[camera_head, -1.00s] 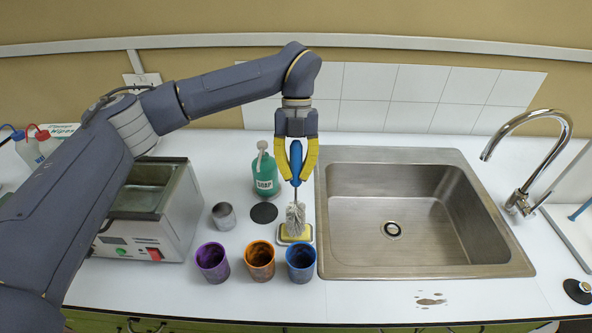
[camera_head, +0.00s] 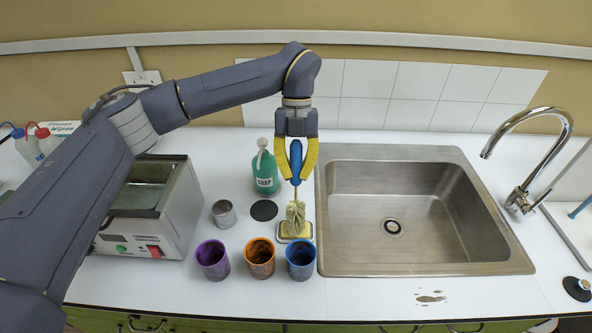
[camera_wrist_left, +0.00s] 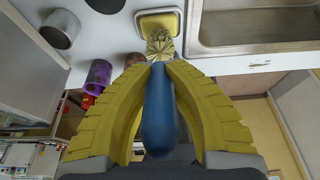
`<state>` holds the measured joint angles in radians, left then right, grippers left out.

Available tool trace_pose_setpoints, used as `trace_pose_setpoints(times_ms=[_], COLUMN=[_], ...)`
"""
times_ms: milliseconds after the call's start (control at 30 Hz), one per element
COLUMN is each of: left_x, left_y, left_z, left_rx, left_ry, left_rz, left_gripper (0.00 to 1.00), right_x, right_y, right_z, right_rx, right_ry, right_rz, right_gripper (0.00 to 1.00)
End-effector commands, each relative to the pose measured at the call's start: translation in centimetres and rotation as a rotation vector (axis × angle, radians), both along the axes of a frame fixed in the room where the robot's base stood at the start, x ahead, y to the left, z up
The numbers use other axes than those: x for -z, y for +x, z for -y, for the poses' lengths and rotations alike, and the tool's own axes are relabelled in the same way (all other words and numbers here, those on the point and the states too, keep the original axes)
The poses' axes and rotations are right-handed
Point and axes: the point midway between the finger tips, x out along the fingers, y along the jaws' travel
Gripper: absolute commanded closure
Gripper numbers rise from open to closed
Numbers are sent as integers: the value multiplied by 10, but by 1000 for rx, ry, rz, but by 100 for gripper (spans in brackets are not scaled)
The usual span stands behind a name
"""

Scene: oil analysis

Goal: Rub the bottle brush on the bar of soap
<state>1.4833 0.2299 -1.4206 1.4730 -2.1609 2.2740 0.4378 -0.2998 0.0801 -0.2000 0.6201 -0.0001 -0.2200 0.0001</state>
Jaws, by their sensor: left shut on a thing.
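My left gripper (camera_head: 296,178) is shut on the blue handle of the bottle brush (camera_head: 296,215), which hangs bristles down. The bristles look yellowish and are right over the yellow bar of soap (camera_head: 286,232), seeming to touch it. The soap sits in a small metal dish left of the sink. In the left wrist view the blue brush handle (camera_wrist_left: 159,110) lies between the yellow fingers, with the bristles in front of the soap (camera_wrist_left: 172,22). My right gripper is not in view.
Purple (camera_head: 212,259), orange (camera_head: 260,258) and blue (camera_head: 301,260) cups stand just in front of the soap. A metal cup (camera_head: 224,214), a black disc (camera_head: 264,210) and a green soap bottle (camera_head: 266,172) are to its left. The sink (camera_head: 470,250) is to the right.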

Motion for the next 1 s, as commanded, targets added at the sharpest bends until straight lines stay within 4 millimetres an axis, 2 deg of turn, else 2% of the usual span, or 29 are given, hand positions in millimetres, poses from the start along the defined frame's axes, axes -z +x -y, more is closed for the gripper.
trace_pose_setpoints(times_ms=[167,1000], left_x=[-3,-60], left_y=[0,0], left_z=[0,0], left_rx=[0,0], left_ry=[1,0], left_rz=[0,1], left_gripper=[100,100], right_x=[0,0], right_y=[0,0], right_z=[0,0], right_rx=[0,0], right_ry=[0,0], right_rz=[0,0], right_gripper=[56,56])
